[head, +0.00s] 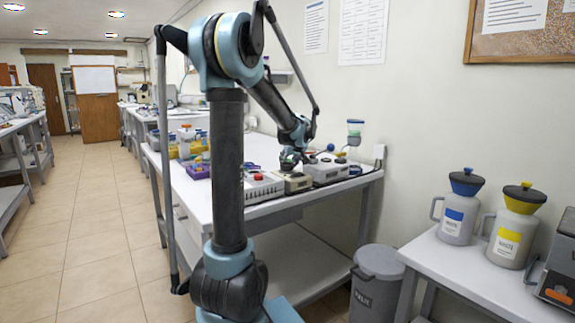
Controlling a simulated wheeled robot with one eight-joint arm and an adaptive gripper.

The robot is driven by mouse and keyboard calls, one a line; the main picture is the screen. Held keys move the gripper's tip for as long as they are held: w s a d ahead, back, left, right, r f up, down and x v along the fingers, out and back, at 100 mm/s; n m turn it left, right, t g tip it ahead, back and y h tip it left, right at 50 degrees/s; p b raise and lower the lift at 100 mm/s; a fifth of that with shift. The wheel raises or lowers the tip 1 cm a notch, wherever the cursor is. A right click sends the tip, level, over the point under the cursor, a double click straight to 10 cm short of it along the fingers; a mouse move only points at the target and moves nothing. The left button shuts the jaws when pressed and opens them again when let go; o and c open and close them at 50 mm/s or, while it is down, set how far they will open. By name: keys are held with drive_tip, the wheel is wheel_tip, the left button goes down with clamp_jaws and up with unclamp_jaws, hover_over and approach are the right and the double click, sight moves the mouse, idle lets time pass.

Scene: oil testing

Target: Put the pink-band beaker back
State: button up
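My gripper (290,162) is at the end of my arm, low over the right part of the white bench (268,215). It is just above a small beige device (297,183) between two larger white devices. It is small and dark in the head view, so I cannot tell whether its fingers are open or shut, or whether they hold anything. I cannot make out a beaker with a pink band. My arm hides part of the bench.
White devices (263,187) (327,172) stand beside the beige one. A purple rack (198,171) and bottles are at the bench's left. A grey bin (377,280) stands right of the bench. A side table holds blue-lidded (460,205) and yellow-labelled (512,225) waste jugs. The floor at left is clear.

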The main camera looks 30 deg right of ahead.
drive_tip(key=shift+f, duration=0.2)
drive_tip(key=shift+f, duration=0.1)
drive_tip(key=o, duration=1.1)
drive_tip(key=v, duration=1.2)
